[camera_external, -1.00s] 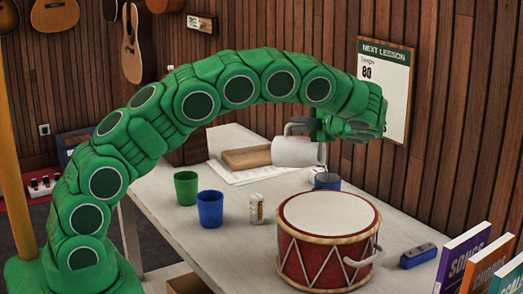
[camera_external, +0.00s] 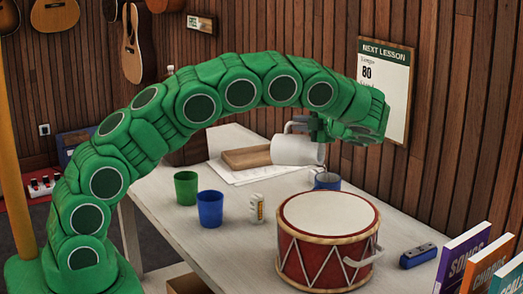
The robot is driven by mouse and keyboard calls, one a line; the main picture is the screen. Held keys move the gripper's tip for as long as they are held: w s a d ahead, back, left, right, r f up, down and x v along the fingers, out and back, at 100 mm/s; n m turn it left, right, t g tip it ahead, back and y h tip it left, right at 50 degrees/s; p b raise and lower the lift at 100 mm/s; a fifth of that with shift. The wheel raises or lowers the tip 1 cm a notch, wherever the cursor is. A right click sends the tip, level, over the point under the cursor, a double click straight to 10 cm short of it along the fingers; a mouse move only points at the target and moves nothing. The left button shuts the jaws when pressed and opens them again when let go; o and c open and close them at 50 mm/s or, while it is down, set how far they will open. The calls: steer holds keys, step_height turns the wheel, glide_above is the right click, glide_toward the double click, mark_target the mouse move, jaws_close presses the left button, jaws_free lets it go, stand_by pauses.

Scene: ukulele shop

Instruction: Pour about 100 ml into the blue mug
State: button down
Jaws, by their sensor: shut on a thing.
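My gripper (camera_external: 312,124) is shut on a white jug (camera_external: 296,150), apparently at its handle, and holds it in the air above the back of the table. The jug is tilted, its right end lower. The levels inside both are not visible. A blue cup (camera_external: 210,209) and a green cup (camera_external: 186,188) stand at the left, with no handles in view.
A red and white drum (camera_external: 327,240) fills the table's front middle. A small pale can (camera_external: 257,209) stands between it and the blue cup. A wooden block (camera_external: 246,158) lies on papers behind. A small blue device (camera_external: 418,255) and books (camera_external: 462,257) are at the right.

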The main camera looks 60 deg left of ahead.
mark_target(282, 138)
steer(key=shift+s+a+f+n+t+h, duration=0.5)
steer(key=shift+s+a+f+h, duration=0.75)
steer(key=shift+s+a+h, duration=0.25)
steer(key=shift+s+a+f+h, duration=0.2)
steer(key=shift+a+f+h, duration=0.3)
steer(key=shift+f, duration=0.2)
steer(key=shift+s+a+f+n+t+h, duration=0.1)
steer(key=shift+f+n+t+h, duration=0.2)
steer(key=shift+f+n, duration=0.15)
stand_by(0.6)
